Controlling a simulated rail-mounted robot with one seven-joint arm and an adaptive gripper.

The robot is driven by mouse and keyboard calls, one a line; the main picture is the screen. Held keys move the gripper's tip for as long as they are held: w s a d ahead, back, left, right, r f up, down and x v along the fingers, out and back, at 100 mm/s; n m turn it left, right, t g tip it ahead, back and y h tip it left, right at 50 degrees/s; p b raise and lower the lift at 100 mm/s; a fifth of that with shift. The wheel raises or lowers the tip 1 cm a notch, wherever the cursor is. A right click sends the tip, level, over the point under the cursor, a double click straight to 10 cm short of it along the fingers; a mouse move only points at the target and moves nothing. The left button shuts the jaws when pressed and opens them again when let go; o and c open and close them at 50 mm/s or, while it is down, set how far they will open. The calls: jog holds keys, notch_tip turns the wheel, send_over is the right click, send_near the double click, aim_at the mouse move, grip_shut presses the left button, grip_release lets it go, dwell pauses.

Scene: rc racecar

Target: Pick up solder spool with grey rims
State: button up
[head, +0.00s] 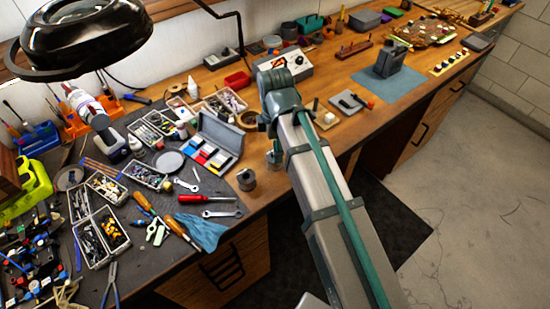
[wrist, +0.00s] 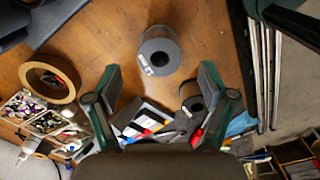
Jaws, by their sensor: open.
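A grey-rimmed spool (wrist: 158,52) stands on the wooden bench top in the wrist view, just beyond my fingertips and roughly centred between them. A pale label shows on its side. My gripper (wrist: 160,76) is open, with nothing between its fingers. A second dark grey spool (wrist: 191,97) is nearer the right finger, which partly covers it. In the head view a grey spool (head: 246,180) stands near the bench's front edge. My arm hides most of the area around my gripper there.
A tan tape roll (wrist: 48,79) lies left of my gripper. An open grey case (head: 220,138) with coloured blocks, parts trays and a blue cloth (head: 202,231) crowd the left side. The bench's front edge is close.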

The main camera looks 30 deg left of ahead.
jog(key=shift+f+p, duration=1.15)
jog(key=shift+f, duration=1.7)
jog(key=shift+c, duration=0.2)
jog(key=c, duration=1.4)
jog(key=shift+a+r, duration=0.1)
jog(key=shift+r, duration=0.1)
